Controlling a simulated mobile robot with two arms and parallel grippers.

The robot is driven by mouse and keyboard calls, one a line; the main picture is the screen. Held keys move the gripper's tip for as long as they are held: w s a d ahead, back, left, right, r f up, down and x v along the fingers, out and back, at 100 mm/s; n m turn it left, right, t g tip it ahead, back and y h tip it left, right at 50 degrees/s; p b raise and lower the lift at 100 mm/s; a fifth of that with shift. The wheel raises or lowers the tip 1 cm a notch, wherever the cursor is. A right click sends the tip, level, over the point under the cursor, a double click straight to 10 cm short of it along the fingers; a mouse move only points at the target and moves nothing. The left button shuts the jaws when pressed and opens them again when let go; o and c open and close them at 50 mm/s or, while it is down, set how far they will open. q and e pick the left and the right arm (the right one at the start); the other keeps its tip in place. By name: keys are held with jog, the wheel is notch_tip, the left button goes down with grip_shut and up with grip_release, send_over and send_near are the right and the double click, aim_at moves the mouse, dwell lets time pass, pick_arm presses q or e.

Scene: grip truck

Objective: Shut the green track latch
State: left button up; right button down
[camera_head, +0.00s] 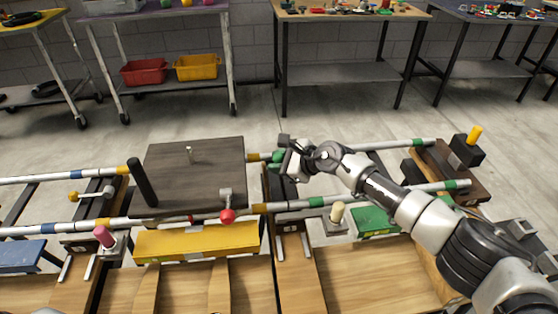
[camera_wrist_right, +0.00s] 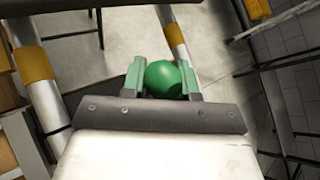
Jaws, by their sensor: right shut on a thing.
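The green knob (camera_wrist_right: 164,79) of the track latch sits between the two green fingers of my right gripper (camera_wrist_right: 163,80) in the right wrist view. The fingers are shut on the knob from both sides. In the head view my right gripper (camera_head: 277,162) is at the right edge of the dark platform (camera_head: 195,160), beside the rails. There it hides most of the green latch. My left gripper is not in view.
A red-knobbed latch (camera_head: 227,215) stands at the platform's front right corner. A yellow-knobbed latch (camera_head: 75,196) is at the left. A black upright handle (camera_head: 143,182) rises from the platform. A yellow block (camera_head: 196,241) lies in front. Floor behind the rails is clear.

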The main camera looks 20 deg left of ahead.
jog(key=c, duration=0.9)
grip_release()
jog(key=shift+o, duration=0.2)
jog(key=shift+d+r, duration=0.15)
jog(key=shift+d, duration=0.05)
jog(key=p+v, duration=0.1)
jog(key=v, duration=0.2)
jog(key=shift+d+r, duration=0.1)
jog(key=shift+d, duration=0.1)
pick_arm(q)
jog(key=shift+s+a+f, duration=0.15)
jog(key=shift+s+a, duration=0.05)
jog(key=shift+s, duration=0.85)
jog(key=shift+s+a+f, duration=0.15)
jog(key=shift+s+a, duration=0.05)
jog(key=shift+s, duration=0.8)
pick_arm(e)
jog(key=v, duration=0.7)
